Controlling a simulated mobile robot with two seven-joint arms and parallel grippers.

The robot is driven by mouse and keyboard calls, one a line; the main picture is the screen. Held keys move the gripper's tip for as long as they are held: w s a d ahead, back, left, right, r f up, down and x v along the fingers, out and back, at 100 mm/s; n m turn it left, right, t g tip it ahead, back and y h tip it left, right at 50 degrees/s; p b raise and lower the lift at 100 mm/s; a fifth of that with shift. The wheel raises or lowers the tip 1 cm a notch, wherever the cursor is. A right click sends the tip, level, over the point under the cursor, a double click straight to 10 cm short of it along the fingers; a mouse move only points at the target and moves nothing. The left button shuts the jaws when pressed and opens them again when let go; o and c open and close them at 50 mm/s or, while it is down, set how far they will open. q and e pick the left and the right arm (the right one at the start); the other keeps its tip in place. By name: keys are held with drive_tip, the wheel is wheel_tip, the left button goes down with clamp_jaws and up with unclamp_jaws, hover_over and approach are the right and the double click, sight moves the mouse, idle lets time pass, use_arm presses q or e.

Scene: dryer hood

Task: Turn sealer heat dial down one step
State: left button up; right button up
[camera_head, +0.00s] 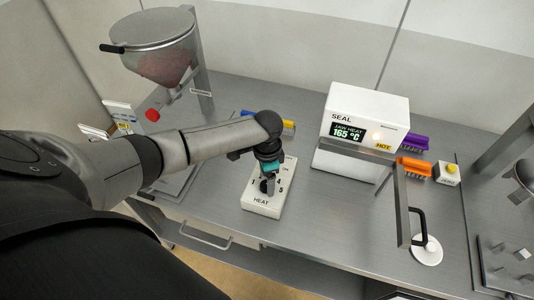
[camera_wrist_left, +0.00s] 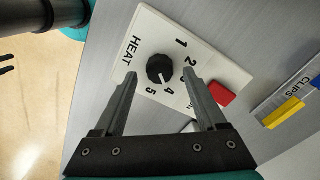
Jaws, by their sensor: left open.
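The white heat dial box (camera_head: 260,206) lies on the steel bench, marked HEAT with numbers 1 to 5. Its round black knob (camera_wrist_left: 160,69) shows in the left wrist view; its pale pointer mark seems to face toward the 4. My left gripper (camera_head: 268,182) is above the box, pointing down, and hides much of it in the head view. In the left wrist view its open fingers (camera_wrist_left: 159,76) appear on either side of the knob, with gaps; contact is not seen. The white sealer (camera_head: 362,127) reads jaw heat 165 °C beside a yellow HOT label. My right gripper is not in view.
A clips holder (camera_wrist_left: 290,103) lies beyond. A hopper (camera_head: 152,45) stands at back left.

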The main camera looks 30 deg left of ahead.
use_arm(q)
wheel_tip(320, 180, up, 14)
drive_tip(key=shift+r, duration=0.15)
idle(0.6)
